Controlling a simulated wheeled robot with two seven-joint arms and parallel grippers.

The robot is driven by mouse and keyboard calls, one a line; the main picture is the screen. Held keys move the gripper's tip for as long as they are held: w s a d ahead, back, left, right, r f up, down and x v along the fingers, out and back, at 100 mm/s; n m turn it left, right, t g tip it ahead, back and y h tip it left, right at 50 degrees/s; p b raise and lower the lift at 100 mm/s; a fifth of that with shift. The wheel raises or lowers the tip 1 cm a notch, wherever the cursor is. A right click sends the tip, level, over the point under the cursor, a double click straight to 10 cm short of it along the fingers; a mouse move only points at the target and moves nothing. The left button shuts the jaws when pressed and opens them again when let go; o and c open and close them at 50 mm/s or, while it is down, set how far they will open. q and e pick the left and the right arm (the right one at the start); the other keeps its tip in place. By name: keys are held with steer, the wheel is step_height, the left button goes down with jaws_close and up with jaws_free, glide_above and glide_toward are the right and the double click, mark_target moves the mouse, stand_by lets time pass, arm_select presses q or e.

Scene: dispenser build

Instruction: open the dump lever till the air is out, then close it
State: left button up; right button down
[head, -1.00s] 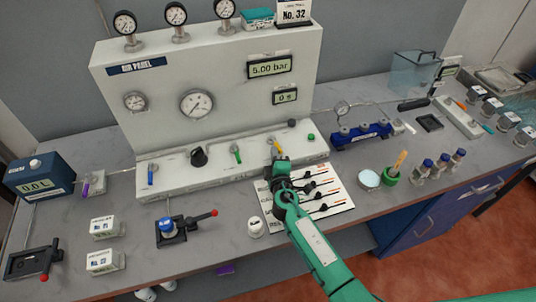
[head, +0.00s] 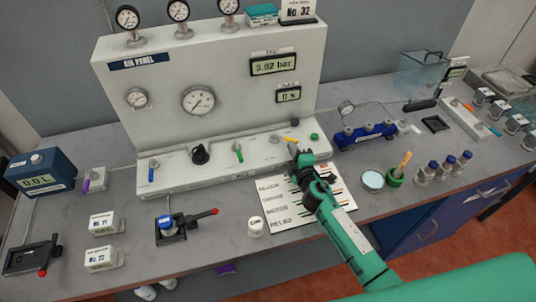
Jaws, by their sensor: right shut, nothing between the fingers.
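The air panel (head: 225,92) stands at the back of the bench. On its lower ledge are a blue lever (head: 151,172), a black knob (head: 200,154), a green lever (head: 239,154) and a yellow lever (head: 290,139) at the right. The yellow lever lies turned sideways, pointing right. My right gripper (head: 293,150) is shut, with its tips at or just in front of the yellow lever; I cannot tell if they touch. The upper display (head: 274,65) reads about 3.92 bar. My left gripper is not in view.
A printed card (head: 285,208) lies under my right arm. A blue manifold (head: 365,134), a round dish (head: 372,181) and a green cup (head: 395,178) stand to the right. A red-tipped lever device (head: 180,228) and small white boxes are at left.

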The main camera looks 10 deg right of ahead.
steer(key=shift+w+d, duration=0.25)
steer(key=shift+d, duration=0.3)
stand_by(0.4)
steer(key=s+b, duration=0.1)
steer(key=s, duration=0.3)
steer(key=s+d+b, duration=0.1)
steer(key=s, duration=0.3)
steer(key=s+b, duration=0.1)
steer(key=s, duration=0.3)
steer(key=shift+s+d+r, duration=0.2)
steer(key=shift+s+d, duration=0.05)
steer(key=shift+s, duration=0.1)
steer(key=shift+s+r, duration=0.15)
steer(key=shift+s, duration=0.3)
